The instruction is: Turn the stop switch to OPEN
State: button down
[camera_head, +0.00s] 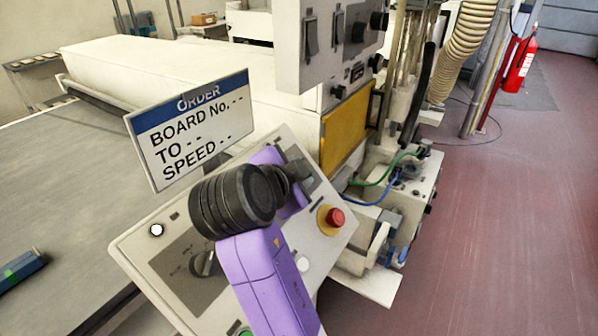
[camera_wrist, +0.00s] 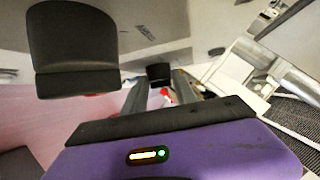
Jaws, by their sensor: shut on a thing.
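The sloped control panel (camera_head: 150,285) stands at the centre of the head view. My gripper (camera_head: 297,178) is over its upper right part, at a dark plate (camera_head: 318,192) that carries a black switch. The gripper is shut on this switch, which I take to be the stop switch. My wrist hides most of it, so its handle angle and labels cannot be read. In the wrist view a small dark block (camera_wrist: 160,73) shows between two grey finger-like bars; I cannot tell for sure what it is.
A red mushroom button (camera_head: 334,217) on a yellow base is just right of my arm. Another black rotary knob (camera_head: 203,262) is on the panel's left. An order sign (camera_head: 192,125) stands behind the panel. A grey switch box (camera_head: 295,72) hangs above. Red floor (camera_head: 500,200) is clear at right.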

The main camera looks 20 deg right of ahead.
jog(key=c, duration=1)
grip_release()
jog(key=shift+b+v, duration=0.5)
jog(key=shift+v, duration=3.4)
